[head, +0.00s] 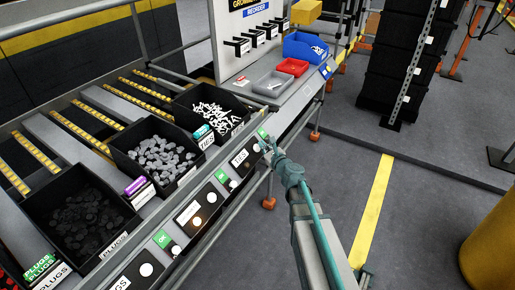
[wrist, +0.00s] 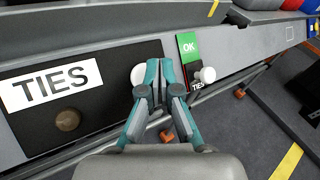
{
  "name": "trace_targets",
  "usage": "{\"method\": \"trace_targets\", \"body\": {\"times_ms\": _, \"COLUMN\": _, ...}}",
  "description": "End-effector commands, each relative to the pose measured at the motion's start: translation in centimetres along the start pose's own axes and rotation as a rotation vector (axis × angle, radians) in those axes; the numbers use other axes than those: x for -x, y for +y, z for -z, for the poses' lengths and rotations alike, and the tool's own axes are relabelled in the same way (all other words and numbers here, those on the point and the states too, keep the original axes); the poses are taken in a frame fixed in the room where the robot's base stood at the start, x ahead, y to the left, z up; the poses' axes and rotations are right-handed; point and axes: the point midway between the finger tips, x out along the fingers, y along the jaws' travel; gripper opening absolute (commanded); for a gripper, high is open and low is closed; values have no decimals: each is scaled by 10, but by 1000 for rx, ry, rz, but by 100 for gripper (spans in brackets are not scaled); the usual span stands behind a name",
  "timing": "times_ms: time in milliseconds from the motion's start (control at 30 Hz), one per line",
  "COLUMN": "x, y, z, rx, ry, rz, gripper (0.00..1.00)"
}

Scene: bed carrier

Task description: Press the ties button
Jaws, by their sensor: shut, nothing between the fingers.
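The black TIES panel (wrist: 88,88) fills the left of the wrist view, with a white TIES label (wrist: 50,85). A round brownish button (wrist: 67,120) sits below the label. A round white button (wrist: 138,75) is at the panel's right end, partly hidden by my gripper (wrist: 160,66). My gripper is shut and empty, its fingertips overlapping this button's right side; I cannot tell whether they touch. The TIES panel (head: 244,158) is also in the head view, beside my gripper (head: 271,152).
A green OK sign (wrist: 188,46) and another white knob (wrist: 207,75) are right of my fingers. The bin of white ties (head: 238,127) stands on the rack behind the panel. Grey, red and blue trays (head: 305,46) lie beyond.

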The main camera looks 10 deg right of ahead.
Motion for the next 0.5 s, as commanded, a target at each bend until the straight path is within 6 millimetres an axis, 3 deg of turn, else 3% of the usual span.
{"method": "trace_targets", "body": {"times_ms": 500, "x": 31, "y": -22, "z": -24, "rx": 0, "ry": 0, "rz": 1, "gripper": 0}}
